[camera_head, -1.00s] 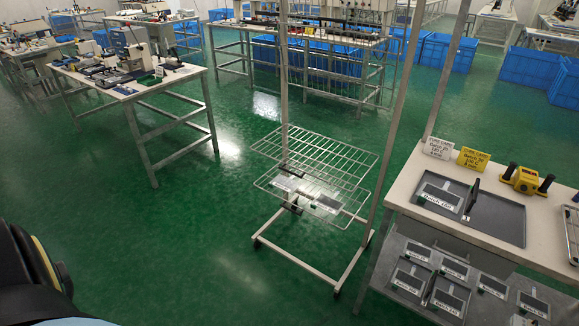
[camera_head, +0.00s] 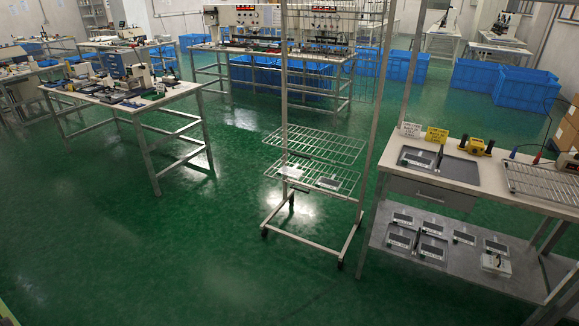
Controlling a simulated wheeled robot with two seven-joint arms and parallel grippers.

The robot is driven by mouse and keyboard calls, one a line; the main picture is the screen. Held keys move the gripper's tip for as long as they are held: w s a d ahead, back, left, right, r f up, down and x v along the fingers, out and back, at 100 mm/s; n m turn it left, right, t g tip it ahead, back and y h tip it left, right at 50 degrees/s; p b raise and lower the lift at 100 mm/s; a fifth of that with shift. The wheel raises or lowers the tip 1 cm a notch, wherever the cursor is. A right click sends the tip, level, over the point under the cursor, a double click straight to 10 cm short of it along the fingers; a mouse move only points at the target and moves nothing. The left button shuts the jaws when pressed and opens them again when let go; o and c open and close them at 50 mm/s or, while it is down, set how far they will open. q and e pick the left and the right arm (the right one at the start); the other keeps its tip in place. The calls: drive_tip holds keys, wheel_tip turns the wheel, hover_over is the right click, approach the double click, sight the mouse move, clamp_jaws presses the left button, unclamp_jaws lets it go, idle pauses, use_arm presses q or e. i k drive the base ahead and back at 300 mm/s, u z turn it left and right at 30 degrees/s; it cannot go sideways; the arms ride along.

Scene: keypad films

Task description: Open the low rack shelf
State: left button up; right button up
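A tall wheeled metal rack stands on the floor ahead, right of centre. Its lower wire shelf (camera_head: 314,177) carries two small items, a pale one (camera_head: 291,172) at left and a darker one (camera_head: 328,183) at right. A second wire shelf (camera_head: 315,145) sits just above it and farther back. Both look level, sticking out between the rack posts. The rack base (camera_head: 318,243) has casters and rests on the floor. Neither of my grippers shows in the view.
A workbench (camera_head: 477,172) with trays, a yellow tool (camera_head: 475,146) and a wire grid (camera_head: 540,183) stands at right, its undershelf holding several panels. Another table (camera_head: 125,101) stands at left. Blue crates (camera_head: 525,90) line the back. The green floor (camera_head: 160,250) in front is clear.

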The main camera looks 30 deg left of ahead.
sight(313, 143)
drive_tip(key=u, duration=0.75)
drive_tip(key=i, duration=0.6)
drive_tip(key=u, duration=1.2)
drive_tip(key=i, duration=1.35)
drive_tip(key=z, duration=0.05)
